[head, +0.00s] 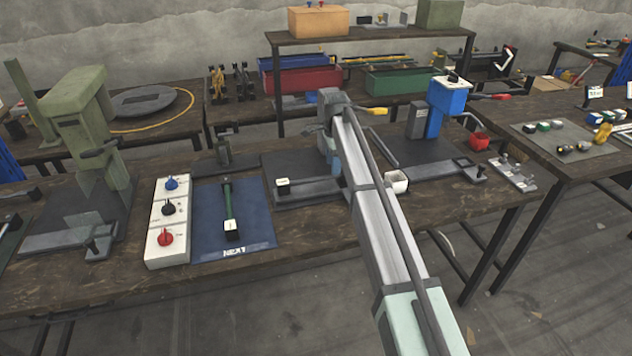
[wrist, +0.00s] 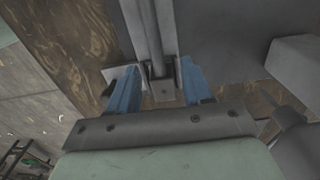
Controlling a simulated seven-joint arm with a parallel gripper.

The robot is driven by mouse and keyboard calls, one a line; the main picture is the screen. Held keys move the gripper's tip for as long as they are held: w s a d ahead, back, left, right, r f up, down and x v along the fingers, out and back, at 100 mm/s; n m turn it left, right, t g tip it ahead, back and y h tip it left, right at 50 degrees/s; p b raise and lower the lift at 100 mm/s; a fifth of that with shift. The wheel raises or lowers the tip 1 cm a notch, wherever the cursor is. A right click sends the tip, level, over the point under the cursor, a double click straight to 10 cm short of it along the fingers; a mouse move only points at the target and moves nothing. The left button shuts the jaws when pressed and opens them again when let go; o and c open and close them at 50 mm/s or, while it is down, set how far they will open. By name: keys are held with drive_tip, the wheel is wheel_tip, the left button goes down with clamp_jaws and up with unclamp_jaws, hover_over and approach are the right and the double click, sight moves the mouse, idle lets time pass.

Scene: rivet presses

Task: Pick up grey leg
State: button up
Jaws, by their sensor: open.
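In the wrist view, a narrow grey bar, seemingly the grey leg (wrist: 153,35), runs down from the top edge to a small square end piece. My gripper (wrist: 160,72) is open, with one blue finger on each side of this bar. I cannot tell whether either finger touches it. In the head view, my gripper (head: 333,158) is low over the middle press station, partly hidden by my arm. My arm also hides much of that station, and I cannot make out the grey leg clearly there.
A green leg (head: 228,205) lies on the blue mat (head: 262,215). A white button box (head: 167,240) stands left of it. A green press (head: 85,125) is at left, a blue press (head: 447,100) at right.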

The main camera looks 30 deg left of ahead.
sight(316, 181)
wheel_tip(316, 181, down, 4)
drive_tip(key=shift+s+d+f, duration=0.1)
drive_tip(key=shift+d+f, duration=0.05)
drive_tip(key=shift+f, duration=0.1)
clamp_jaws()
idle(0.4)
